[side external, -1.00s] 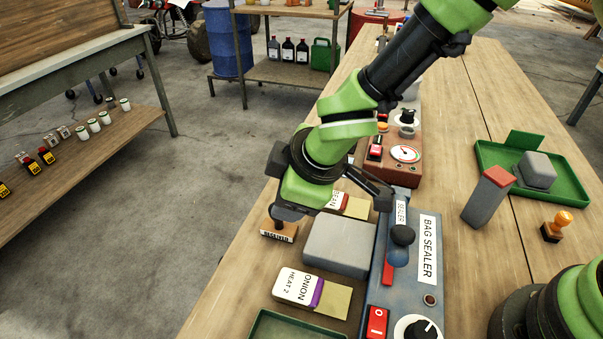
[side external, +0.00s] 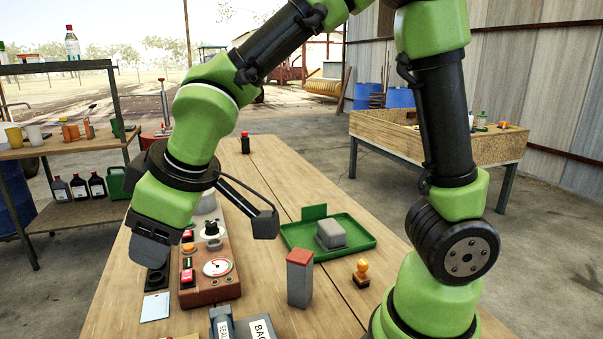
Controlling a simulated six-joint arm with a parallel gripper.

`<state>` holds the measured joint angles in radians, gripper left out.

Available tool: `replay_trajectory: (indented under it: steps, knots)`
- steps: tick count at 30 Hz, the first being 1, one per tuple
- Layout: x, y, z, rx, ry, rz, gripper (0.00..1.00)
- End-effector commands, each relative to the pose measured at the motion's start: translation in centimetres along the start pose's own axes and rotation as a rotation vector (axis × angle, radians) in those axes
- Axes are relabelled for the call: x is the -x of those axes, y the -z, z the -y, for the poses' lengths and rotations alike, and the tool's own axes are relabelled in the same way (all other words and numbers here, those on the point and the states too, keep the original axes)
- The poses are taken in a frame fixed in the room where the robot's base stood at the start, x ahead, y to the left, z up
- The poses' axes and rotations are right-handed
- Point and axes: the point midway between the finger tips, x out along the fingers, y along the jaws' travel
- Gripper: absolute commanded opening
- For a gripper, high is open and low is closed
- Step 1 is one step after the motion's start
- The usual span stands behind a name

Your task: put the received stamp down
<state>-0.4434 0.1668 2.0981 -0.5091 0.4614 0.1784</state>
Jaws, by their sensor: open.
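My gripper (side external: 208,240) is open, with its fingers spread wide beside and over the brown control box. A small black item (side external: 156,278) lies on the table under the left finger. It is partly covered by the finger, and I cannot tell whether it is the received stamp or a pad. No "RECEIVED" label is readable now. Another stamp (side external: 361,273), with an orange handle and dark base, stands upright on the table to the right, apart from my gripper.
The brown control box (side external: 215,285) with a gauge stands below my gripper. A white card (side external: 155,307) lies at its left. A red-topped grey block (side external: 299,278) and a green tray (side external: 362,242) holding a grey block (side external: 331,233) are to the right. The bag sealer (side external: 250,328) is at the bottom edge.

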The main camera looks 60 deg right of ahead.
Motion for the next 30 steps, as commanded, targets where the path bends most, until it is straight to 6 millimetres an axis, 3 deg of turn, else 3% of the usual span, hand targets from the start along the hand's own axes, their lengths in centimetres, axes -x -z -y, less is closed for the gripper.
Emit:
replay_trajectory:
  steps: [1, 5, 9, 12, 18, 30]
  knots:
    - [2.5, -1.1, -1.8, -0.114, -0.016, -0.013, 0.56]
    - [7.4, -4.7, -4.1, -0.379, -0.019, -0.026, 0.56]
    - [11.2, -8.7, -4.3, -0.619, 0.014, -0.058, 0.56]
    - [12.7, -10.7, -3.6, -0.737, 0.046, -0.084, 0.56]
    - [13.9, -12.4, -2.5, -0.844, 0.090, -0.115, 0.56]
    - [13.9, -12.5, -2.4, -0.850, 0.094, -0.117, 0.56]
